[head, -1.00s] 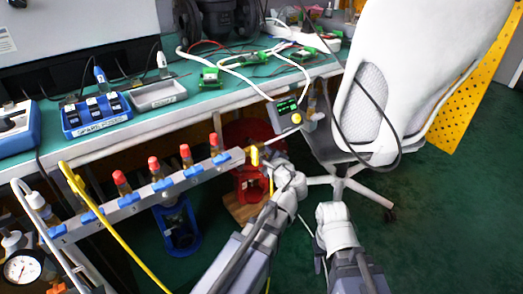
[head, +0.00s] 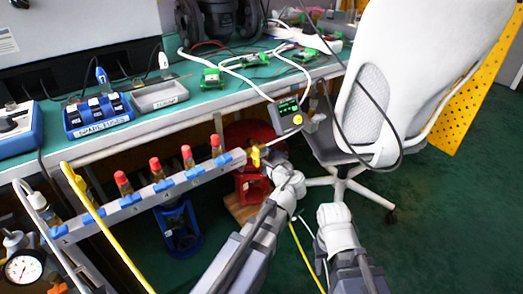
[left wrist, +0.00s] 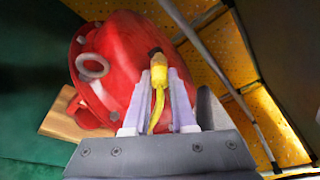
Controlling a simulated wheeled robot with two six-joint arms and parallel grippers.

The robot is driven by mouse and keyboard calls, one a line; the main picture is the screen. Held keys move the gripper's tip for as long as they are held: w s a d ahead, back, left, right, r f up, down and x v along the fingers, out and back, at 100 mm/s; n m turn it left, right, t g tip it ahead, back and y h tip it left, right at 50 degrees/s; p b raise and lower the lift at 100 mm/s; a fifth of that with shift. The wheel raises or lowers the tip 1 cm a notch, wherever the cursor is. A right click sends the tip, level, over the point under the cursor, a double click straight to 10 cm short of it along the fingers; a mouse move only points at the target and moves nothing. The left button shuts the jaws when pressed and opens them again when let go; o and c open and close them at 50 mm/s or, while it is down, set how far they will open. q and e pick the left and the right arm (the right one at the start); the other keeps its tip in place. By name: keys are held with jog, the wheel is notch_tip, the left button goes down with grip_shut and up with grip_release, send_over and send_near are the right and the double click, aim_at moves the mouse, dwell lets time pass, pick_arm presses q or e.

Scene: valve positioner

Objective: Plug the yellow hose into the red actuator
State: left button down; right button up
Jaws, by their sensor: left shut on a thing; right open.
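The yellow hose's connector (left wrist: 158,72) is shut between the fingers of my left gripper (left wrist: 158,100), its dark tip pointing away from the gripper. In the head view the connector (head: 256,154) shows at the end of my left arm, by the right end of the grey bar. The red actuator (left wrist: 120,60) lies just beyond the connector in the left wrist view, with a round grey-rimmed port (left wrist: 93,66) left of the tip. In the head view the actuator (head: 252,187) is partly hidden below the bar. My right gripper (head: 334,210) is empty; its fingers are hard to make out.
A grey bar (head: 130,198) with several red-capped fittings runs along the bench front. Another stretch of yellow hose (head: 100,215) hangs at its left. A blue actuator (head: 180,228) stands below. A white chair (head: 425,65) is at the right; green floor (head: 440,240) is clear.

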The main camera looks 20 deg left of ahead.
pick_arm(q)
jog(key=c, duration=0.7)
grip_release()
jog(key=shift+a, duration=0.1)
jog(key=shift+o, duration=0.2)
jog(key=shift+s, duration=0.1)
